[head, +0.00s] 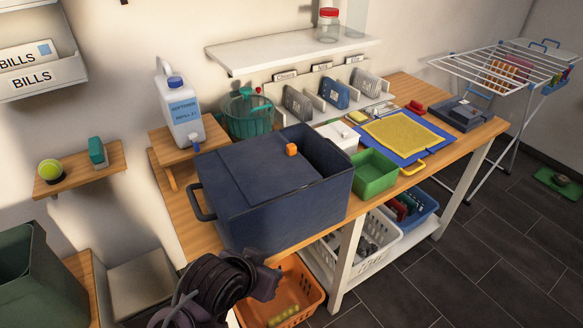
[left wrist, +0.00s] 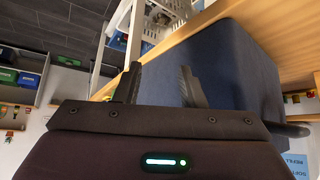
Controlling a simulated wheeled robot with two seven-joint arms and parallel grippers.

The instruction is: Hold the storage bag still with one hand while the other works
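The storage bag (head: 290,215) is a dark blue, box-shaped fabric bag on the wooden table, with a loop handle (head: 201,203) on its left side. My left gripper (head: 268,280) is low in front of the bag's near side. In the left wrist view its fingers (left wrist: 158,87) are apart with nothing seen between them, and the bag's blue wall (left wrist: 225,65) fills the space beyond. Whether they touch it I cannot tell. My right gripper is not in view.
A detergent jug (head: 182,110) stands on a wooden riser behind left. A green bin (head: 374,174) and white box (head: 338,136) sit right of the bag. An orange basket (head: 283,292) is below the table's front edge. A shelf (head: 290,50) hangs above.

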